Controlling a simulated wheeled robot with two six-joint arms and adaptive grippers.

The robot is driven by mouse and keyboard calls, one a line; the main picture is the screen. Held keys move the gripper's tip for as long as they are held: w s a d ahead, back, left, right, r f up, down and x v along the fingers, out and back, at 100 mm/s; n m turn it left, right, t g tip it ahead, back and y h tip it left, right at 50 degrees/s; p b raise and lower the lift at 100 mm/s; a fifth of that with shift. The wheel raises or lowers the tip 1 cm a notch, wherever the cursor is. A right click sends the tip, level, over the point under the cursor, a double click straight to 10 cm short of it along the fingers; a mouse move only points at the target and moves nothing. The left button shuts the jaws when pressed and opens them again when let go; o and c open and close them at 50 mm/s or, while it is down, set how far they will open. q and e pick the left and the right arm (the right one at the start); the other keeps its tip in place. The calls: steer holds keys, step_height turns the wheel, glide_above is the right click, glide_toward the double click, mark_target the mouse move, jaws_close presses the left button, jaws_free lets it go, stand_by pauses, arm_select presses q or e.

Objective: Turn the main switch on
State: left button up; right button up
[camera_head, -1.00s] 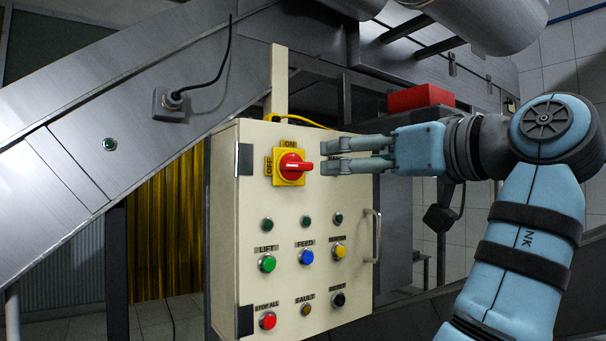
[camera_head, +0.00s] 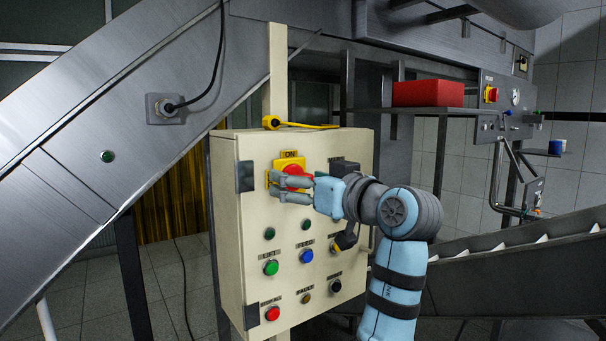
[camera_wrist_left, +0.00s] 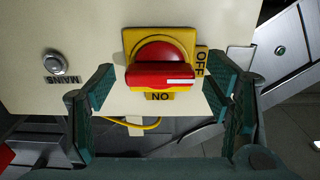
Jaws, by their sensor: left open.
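The main switch (camera_head: 293,169) is a red rotary knob on a yellow plate, near the top of the cream control box (camera_head: 240,270). In the left wrist view the switch's red handle (camera_wrist_left: 158,75) lies level, and the white line on it is at the end toward the OFF label (camera_wrist_left: 201,62). The ON label (camera_wrist_left: 160,97) is below it there. My left gripper (camera_head: 276,186) is open in front of the switch and partly hides it in the head view. Its fingers stand on either side of the handle, with visible gaps. My right gripper is not in view.
Green, blue and other buttons (camera_head: 306,256) sit below the switch. A MAINS lamp (camera_wrist_left: 55,63) is beside it in the wrist view. A sloping metal conveyor (camera_head: 130,90) rises behind the box. A red block (camera_head: 428,93) rests on a shelf at right.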

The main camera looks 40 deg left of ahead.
arm_select(q)
steer(key=shift+d, duration=0.15)
steer(key=shift+r, duration=0.1)
steer(key=shift+c, duration=1.2)
steer(key=c, duration=0.9)
steer(key=shift+m+p, duration=8)
steer(key=shift+m, duration=0.9)
